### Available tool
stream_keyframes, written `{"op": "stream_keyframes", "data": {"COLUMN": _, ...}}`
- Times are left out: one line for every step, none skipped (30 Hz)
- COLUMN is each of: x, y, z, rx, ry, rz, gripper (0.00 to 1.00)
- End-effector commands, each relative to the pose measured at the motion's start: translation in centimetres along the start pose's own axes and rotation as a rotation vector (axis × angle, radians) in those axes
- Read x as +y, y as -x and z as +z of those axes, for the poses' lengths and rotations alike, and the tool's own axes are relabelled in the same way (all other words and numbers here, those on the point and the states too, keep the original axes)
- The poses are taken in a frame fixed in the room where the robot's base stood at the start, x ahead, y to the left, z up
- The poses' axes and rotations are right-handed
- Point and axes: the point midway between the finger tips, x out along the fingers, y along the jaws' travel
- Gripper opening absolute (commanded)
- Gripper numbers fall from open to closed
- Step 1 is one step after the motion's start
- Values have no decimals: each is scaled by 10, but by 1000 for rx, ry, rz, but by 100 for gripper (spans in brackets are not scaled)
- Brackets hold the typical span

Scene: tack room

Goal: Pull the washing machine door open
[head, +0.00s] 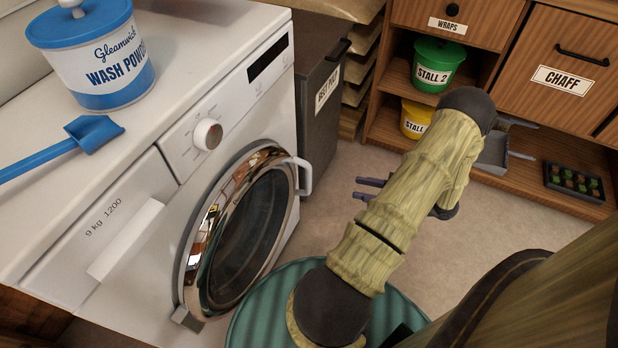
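The white washing machine (130,190) stands at the left. Its round door (240,245), with dark glass and a chrome rim, is on its front and looks shut. A pale handle (304,178) sticks out from the door's upper right edge. A hinge block shows at the lower left of the door. My gripper (367,188) is to the right of the handle and apart from it, with its purple fingers pointing left toward the machine. The fingers look spread, with nothing between them. My arm hides part of the gripper behind it.
A wash powder tub (95,55) and a blue scoop (90,135) lie on the machine's top. A dark bin (320,105) stands beside the machine. Wooden shelving (570,150) with green (437,65) and yellow (415,120) buckets is at the back right. Some bare floor (500,230) shows.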

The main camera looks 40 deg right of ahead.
Motion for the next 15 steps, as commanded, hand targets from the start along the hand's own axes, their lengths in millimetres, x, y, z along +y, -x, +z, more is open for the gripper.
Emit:
{"op": "stream_keyframes", "data": {"x": 0, "y": -9, "z": 3, "rx": 1, "ry": -1, "rz": -3, "gripper": 36}}
{"op": "stream_keyframes", "data": {"x": 0, "y": -14, "z": 3, "rx": 1, "ry": -1, "rz": -2, "gripper": 36}}
{"op": "stream_keyframes", "data": {"x": 0, "y": -21, "z": 3, "rx": 1, "ry": 0, "rz": -2, "gripper": 36}}
{"op": "stream_keyframes", "data": {"x": 0, "y": -26, "z": 3, "rx": 1, "ry": 0, "rz": -2, "gripper": 36}}
{"op": "stream_keyframes", "data": {"x": 0, "y": -31, "z": 3, "rx": 1, "ry": -1, "rz": -1, "gripper": 36}}
{"op": "stream_keyframes", "data": {"x": 0, "y": -38, "z": 3, "rx": 0, "ry": -1, "rz": -1, "gripper": 36}}
{"op": "stream_keyframes", "data": {"x": 0, "y": -43, "z": 3, "rx": 1, "ry": 0, "rz": -1, "gripper": 36}}
{"op": "stream_keyframes", "data": {"x": 0, "y": -48, "z": 3, "rx": 1, "ry": 1, "rz": 0, "gripper": 36}}
{"op": "stream_keyframes", "data": {"x": 0, "y": -55, "z": 3, "rx": 0, "ry": 1, "rz": 1, "gripper": 36}}
{"op": "stream_keyframes", "data": {"x": 0, "y": -61, "z": 4, "rx": 0, "ry": 0, "rz": 0, "gripper": 36}}
{"op": "stream_keyframes", "data": {"x": 0, "y": -66, "z": 3, "rx": 1, "ry": 0, "rz": -1, "gripper": 36}}
{"op": "stream_keyframes", "data": {"x": 0, "y": -73, "z": 3, "rx": 1, "ry": 1, "rz": 0, "gripper": 36}}
{"op": "stream_keyframes", "data": {"x": 0, "y": -78, "z": 3, "rx": 1, "ry": 1, "rz": 0, "gripper": 36}}
{"op": "stream_keyframes", "data": {"x": 0, "y": -84, "z": 4, "rx": 0, "ry": 1, "rz": -1, "gripper": 36}}
{"op": "stream_keyframes", "data": {"x": 0, "y": -91, "z": 4, "rx": 0, "ry": 1, "rz": 0, "gripper": 36}}
